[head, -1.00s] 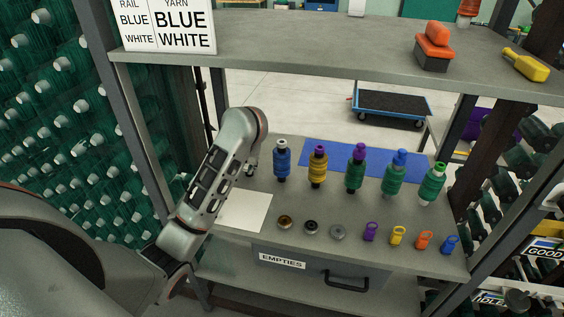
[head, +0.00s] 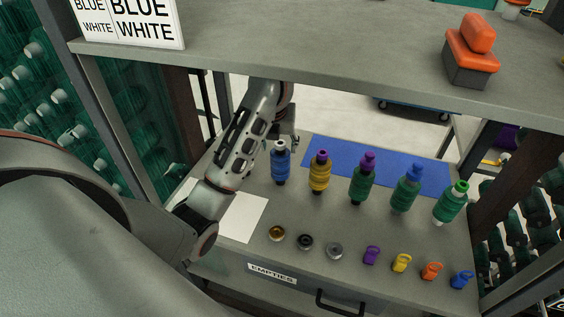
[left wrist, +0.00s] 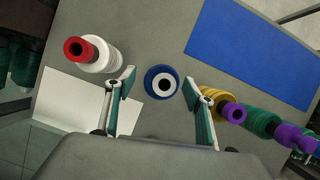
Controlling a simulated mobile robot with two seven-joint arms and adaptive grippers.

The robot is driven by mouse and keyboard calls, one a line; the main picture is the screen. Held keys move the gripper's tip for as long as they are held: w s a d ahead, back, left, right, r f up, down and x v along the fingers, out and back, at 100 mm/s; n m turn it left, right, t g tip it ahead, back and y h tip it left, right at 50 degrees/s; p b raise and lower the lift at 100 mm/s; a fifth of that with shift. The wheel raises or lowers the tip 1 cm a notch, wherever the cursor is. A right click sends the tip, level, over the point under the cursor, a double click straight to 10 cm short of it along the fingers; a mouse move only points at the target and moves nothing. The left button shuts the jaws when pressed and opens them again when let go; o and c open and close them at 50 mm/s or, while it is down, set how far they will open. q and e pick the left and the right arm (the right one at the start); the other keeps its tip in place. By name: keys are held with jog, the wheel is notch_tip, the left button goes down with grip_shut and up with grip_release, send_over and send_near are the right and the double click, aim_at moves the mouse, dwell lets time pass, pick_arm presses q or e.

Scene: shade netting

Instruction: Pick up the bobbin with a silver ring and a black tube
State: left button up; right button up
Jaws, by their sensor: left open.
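A blue bobbin (head: 280,163) with a pale tube top and dark lower end stands upright at the left of the bobbin row. In the left wrist view the blue bobbin (left wrist: 149,80) shows from above, with a white rim around a dark hole. My left gripper (head: 290,142) is open, close behind this bobbin. In the left wrist view its fingers (left wrist: 164,85) lie either side of the bobbin, holding nothing. A white bobbin with a red tube (left wrist: 98,54) stands to the left there. I cannot make out a silver ring with a black tube on any bobbin.
A yellow bobbin (head: 319,175) and green bobbins (head: 361,187) stand to the right, by a blue mat (head: 335,153). Loose rings (head: 305,242) and coloured clips (head: 401,263) lie in front. An upper shelf (head: 330,55) overhangs. A white sheet (head: 240,217) lies left.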

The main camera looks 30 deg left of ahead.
pick_arm(q)
jog(key=x, duration=0.4)
jog(key=d+x, duration=0.1)
jog(key=x, duration=0.1)
jog(key=shift+a, duration=0.1)
jog(key=shift+c, duration=0.3)
jog(key=c, duration=1.3)
